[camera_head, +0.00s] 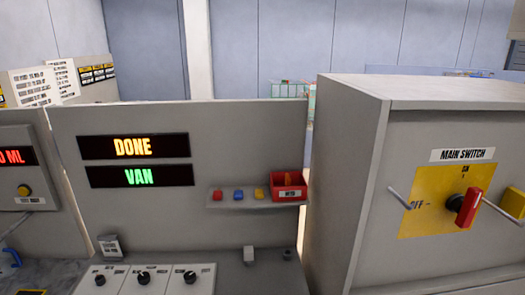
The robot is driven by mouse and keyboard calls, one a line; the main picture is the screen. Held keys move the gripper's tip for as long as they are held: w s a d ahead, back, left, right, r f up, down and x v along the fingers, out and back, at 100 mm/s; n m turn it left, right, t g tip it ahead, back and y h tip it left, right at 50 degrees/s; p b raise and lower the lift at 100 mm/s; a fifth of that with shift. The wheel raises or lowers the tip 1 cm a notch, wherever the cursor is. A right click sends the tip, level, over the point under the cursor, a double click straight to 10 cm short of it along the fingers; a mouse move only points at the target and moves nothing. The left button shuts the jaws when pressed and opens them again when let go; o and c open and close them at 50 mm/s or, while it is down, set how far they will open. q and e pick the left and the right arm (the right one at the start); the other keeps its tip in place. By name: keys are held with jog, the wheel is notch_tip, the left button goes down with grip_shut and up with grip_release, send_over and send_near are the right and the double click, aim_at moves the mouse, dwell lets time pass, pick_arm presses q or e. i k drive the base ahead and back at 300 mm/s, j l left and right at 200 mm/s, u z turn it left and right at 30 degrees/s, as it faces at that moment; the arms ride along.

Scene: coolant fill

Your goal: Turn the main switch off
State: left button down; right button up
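The main switch (467,208) is a red rotary handle on a black hub, on a yellow plate (425,205) on the grey cabinet at the right. The plate has a mark at the top, apparently ON, and OFF at its left. The red handle stands roughly upright, towards the top mark. A label above reads MAIN SWITCH (462,154). Neither of my grippers shows in the head view.
Thin metal rods stick out on both sides of the switch (400,198). A grey panel (250,150) reads DONE and VAN, with a shelf (258,204), a red bin (289,186) and knobs (143,278) below. A narrow gap separates panel and cabinet.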

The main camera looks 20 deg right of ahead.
aim_at(466, 207)
jog(key=k+l+z, duration=0.15)
jog(key=l+z, duration=0.15)
jog(key=z, duration=0.2)
jog(key=l+z, duration=0.3)
jog(key=z, duration=0.15)
jog(key=k+l+z, duration=0.1)
jog(key=l+z, duration=0.4)
jog(key=j, duration=0.1)
